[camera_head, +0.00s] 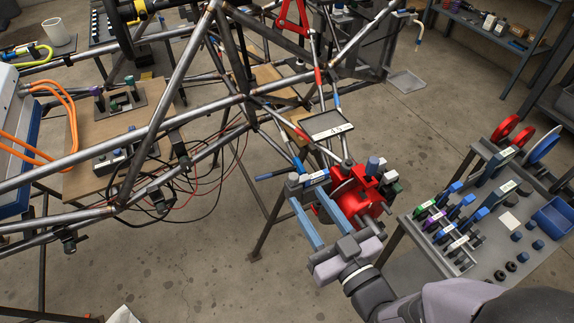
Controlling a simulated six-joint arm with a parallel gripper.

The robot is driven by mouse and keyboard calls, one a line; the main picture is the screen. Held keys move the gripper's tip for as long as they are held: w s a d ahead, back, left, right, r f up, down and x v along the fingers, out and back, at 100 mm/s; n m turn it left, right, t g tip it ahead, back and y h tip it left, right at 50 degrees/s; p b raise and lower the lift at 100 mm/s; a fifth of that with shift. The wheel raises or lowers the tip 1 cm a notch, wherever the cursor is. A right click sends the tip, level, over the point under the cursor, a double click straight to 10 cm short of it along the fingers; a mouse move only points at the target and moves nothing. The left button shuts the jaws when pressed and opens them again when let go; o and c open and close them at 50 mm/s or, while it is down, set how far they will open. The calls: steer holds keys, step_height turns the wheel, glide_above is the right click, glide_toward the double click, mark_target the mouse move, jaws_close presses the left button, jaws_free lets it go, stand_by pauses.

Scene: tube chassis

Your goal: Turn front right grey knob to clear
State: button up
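A red block-like assembly (352,185) sits at the lower end of the frame tubes, in the middle of the camera_head view. A grey-blue cylindrical knob (375,165) stands up at its back right. I cannot tell which part is the front right grey knob; small parts near the gripper are partly hidden. My gripper (311,203) points up and away in the picture, its two blue-grey fingers apart, just left of and in front of the red assembly. I see nothing held between them, and cannot tell whether they touch the assembly.
Tubular chassis bars (180,100) cross the left and top. A tool bench (492,268) with clamps and a blue bin (555,216) stands at right. Loose cables (185,205) hang at left. Open floor lies at lower left.

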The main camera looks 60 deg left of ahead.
mark_target(291, 174)
steer(key=shift+a+p, duration=1.15)
steer(key=shift+a, duration=4.9)
jaws_close()
